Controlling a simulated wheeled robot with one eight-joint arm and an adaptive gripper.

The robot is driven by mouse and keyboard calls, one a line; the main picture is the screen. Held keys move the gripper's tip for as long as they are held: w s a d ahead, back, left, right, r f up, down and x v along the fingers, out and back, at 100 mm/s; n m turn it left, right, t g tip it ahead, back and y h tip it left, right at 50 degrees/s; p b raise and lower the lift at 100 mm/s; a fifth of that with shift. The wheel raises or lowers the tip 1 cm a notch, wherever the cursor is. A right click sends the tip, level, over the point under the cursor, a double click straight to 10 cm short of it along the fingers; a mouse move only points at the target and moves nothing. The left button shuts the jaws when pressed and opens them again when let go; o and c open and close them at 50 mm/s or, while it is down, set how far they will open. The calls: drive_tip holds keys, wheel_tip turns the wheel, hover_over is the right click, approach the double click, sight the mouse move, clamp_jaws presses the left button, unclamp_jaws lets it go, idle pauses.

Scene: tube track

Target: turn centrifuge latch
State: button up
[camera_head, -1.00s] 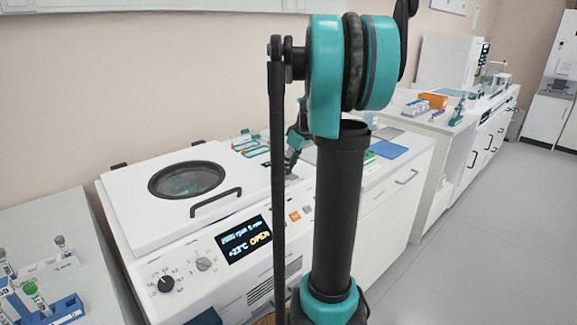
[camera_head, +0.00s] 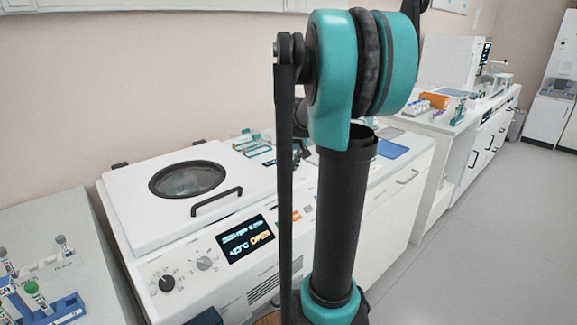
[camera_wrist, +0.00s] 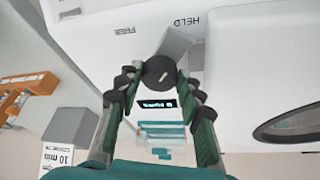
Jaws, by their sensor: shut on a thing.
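The white centrifuge (camera_head: 150,235) stands at the lower left of the head view, its lid (camera_head: 125,205) with a dark round window lying down and its display (camera_head: 246,239) showing "OPEN". In the wrist view the latch is a dark round knob (camera_wrist: 159,72) with a pale line and a grey bar (camera_wrist: 176,44) slanting up to the right, towards the "HELD" label; "FREE" is to the left. My gripper (camera_wrist: 157,80) has its two fingers on either side of the knob and is shut on it. In the head view my arm hides the latch and the gripper.
A black lid handle (camera_head: 216,201) stands up from the front of the lid. Tube racks (camera_head: 45,300) stand on the left bench. A teal rack (camera_head: 252,146) is behind the centrifuge. An orange rack (camera_wrist: 25,95) shows at the wrist view's left. The floor at right is clear.

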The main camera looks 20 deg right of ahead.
drive_tip(key=m, duration=0.1)
drive_tip(key=m+h, duration=0.1)
drive_tip(key=m, duration=0.1)
drive_tip(key=m+h, duration=0.1)
drive_tip(key=m, duration=0.1)
drive_tip(key=shift+w+a+g, duration=0.1)
drive_tip(key=shift+a+g, duration=0.2)
drive_tip(key=m, duration=0.2)
drive_tip(key=m+g+h, duration=0.1)
drive_tip(key=m, duration=0.2)
drive_tip(key=shift+w+a+h, duration=0.15)
drive_tip(key=shift+h, duration=0.15)
drive_tip(key=shift+m, duration=0.5)
drive_tip(key=o, duration=1.2)
drive_tip(key=shift+c, duration=0.2)
drive_tip(key=v, duration=1.2)
drive_tip(key=shift+w, duration=0.25)
